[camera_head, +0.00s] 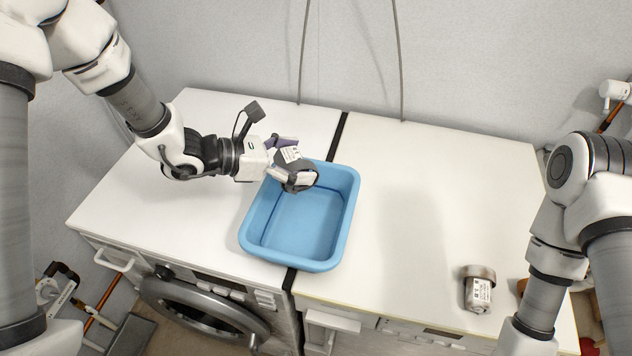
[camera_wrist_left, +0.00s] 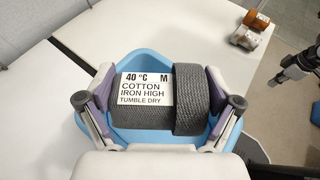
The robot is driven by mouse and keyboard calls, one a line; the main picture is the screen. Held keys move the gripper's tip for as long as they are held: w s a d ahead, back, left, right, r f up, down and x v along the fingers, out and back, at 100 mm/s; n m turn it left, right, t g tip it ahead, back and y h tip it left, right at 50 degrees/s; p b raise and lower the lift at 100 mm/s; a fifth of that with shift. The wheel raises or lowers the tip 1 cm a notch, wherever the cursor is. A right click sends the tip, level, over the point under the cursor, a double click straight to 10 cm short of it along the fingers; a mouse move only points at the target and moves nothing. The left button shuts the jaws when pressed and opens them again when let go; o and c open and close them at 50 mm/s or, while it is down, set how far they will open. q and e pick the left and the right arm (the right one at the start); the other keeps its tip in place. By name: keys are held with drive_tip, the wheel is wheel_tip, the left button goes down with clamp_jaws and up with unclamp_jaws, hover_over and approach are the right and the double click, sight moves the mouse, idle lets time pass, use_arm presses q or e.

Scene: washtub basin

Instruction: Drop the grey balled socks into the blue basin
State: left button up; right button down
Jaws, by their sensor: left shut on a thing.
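The grey balled socks (camera_head: 297,186) are held in my left gripper (camera_head: 292,165), over the back left part of the blue basin (camera_head: 258,222). In the left wrist view the socks (camera_wrist_left: 190,100) are a dark grey ribbed roll with a white care label reading "40 °C M, cotton". The two fingers of my left gripper (camera_wrist_left: 160,108) press on its two ends. The blue basin (camera_wrist_left: 148,62) shows behind and below the roll, and its inside looks empty in the head view. My right arm is at the right edge; its gripper is out of sight.
The basin stands on white worktops across a dark gap. A labelled beige-grey roll (camera_head: 478,288) lies at the front right, beside a brown item (camera_head: 522,287) partly hidden by my right arm. The worktop between basin and roll is clear. A wall (camera_head: 460,70) stands behind.

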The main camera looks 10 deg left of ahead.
use_arm(q)
drive_tip(key=shift+w+f, duration=0.15)
drive_tip(key=shift+w, duration=0.2)
drive_tip(key=shift+s+f+b, duration=0.15)
drive_tip(key=shift+s+b, duration=0.15)
drive_tip(key=shift+s+f+b, duration=0.35)
drive_tip(key=shift+s, duration=0.2)
drive_tip(key=shift+s+f+b, duration=0.3)
drive_tip(key=shift+s+f, duration=0.05)
drive_tip(key=shift+s, duration=0.2)
drive_tip(key=f, duration=0.1)
drive_tip(key=f+b, duration=0.1)
drive_tip(key=f, duration=0.1)
drive_tip(key=shift+w, duration=0.4)
drive_tip(key=o, duration=0.9)
drive_tip(key=shift+s, duration=0.1)
drive_tip(key=shift+o, duration=0.2)
drive_tip(key=shift+w+f, duration=0.15)
drive_tip(key=shift+w, duration=0.15)
drive_tip(key=shift+s+a+r, duration=0.25)
drive_tip(key=shift+a+r, duration=0.05)
drive_tip(key=shift+a, duration=0.05)
drive_tip(key=v, duration=1.1)
drive_tip(key=shift+f, duration=0.2)
use_arm(e)
drive_tip(key=shift+s+f, duration=0.25)
drive_tip(key=shift+f, duration=0.4)
drive_tip(key=shift+s+f, duration=0.2)
drive_tip(key=shift+f, duration=0.4)
